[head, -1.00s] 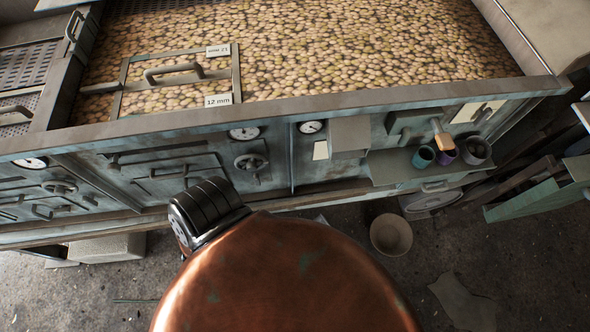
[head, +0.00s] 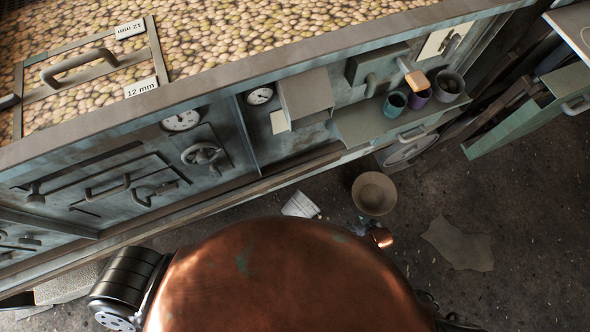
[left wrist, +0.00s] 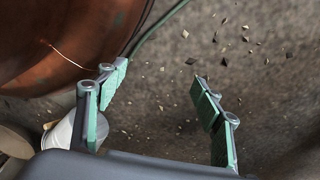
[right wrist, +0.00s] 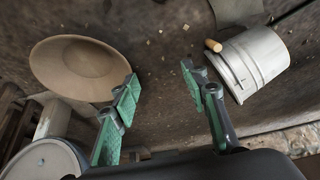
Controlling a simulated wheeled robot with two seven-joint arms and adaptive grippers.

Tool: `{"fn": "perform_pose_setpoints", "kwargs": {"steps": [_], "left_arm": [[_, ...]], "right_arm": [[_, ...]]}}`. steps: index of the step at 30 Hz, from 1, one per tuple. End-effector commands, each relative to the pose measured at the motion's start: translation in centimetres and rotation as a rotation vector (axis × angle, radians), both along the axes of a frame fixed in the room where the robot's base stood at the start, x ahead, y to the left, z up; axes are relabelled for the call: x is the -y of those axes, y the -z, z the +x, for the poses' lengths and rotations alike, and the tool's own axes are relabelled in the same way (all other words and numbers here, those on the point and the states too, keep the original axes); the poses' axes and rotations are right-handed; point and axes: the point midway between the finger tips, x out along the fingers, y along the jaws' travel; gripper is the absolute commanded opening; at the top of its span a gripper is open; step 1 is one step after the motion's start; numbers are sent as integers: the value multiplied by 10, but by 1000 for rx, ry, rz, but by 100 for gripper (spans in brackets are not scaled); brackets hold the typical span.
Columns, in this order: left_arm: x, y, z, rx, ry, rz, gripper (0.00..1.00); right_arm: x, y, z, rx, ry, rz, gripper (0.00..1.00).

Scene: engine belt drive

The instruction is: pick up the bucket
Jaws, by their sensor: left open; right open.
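The bucket (head: 300,205) is pale metal and lies on the floor below the long machine, partly hidden by my copper body. In the right wrist view the bucket (right wrist: 258,60) lies tilted, with a wooden grip on its handle, right of and beyond the fingers. My right gripper (right wrist: 160,78) is open and empty; in the head view only a small part of it seems to show beside my body. My left gripper (left wrist: 160,78) is open over bare floor. A pale, partly hidden shape like the bucket (left wrist: 62,130) shows behind its left finger.
A tan bowl (head: 374,193) stands right of the bucket and shows large in the right wrist view (right wrist: 78,62). A flat scrap (head: 458,243) lies farther right. The machine's shelf (head: 365,122) with small cups juts out above. Floor at the right is mostly clear.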

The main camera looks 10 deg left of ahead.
Motion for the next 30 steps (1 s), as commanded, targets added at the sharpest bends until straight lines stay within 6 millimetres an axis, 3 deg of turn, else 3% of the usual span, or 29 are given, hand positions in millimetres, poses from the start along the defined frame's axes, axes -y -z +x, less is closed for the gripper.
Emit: {"fn": "perform_pose_setpoints", "kwargs": {"steps": [1, 4, 6, 10, 14, 20, 30], "left_arm": [[7, 8, 9, 1, -4, -12, 61], [18, -7, 33, 14, -11, -32, 61], [24, -21, 48, 22, -16, -46, 61], [33, -51, 68, 33, -24, -73, 61], [39, -83, 82, 43, -27, -93, 61], [42, -116, 91, 54, -29, -110, 61], [54, -105, 111, 136, -30, -151, 61]], "right_arm": [[-28, 11, 33, 22, -92, 16, 41], [-79, 6, 74, 48, -258, 43, 41], [-109, 7, 88, 48, -375, 53, 41], [-143, 19, 86, 7, -571, 54, 41], [-149, 35, 69, -57, -720, 36, 41], [-137, 48, 48, -135, -831, 7, 41], [-144, 71, 41, -150, -849, 1, 41]]}}
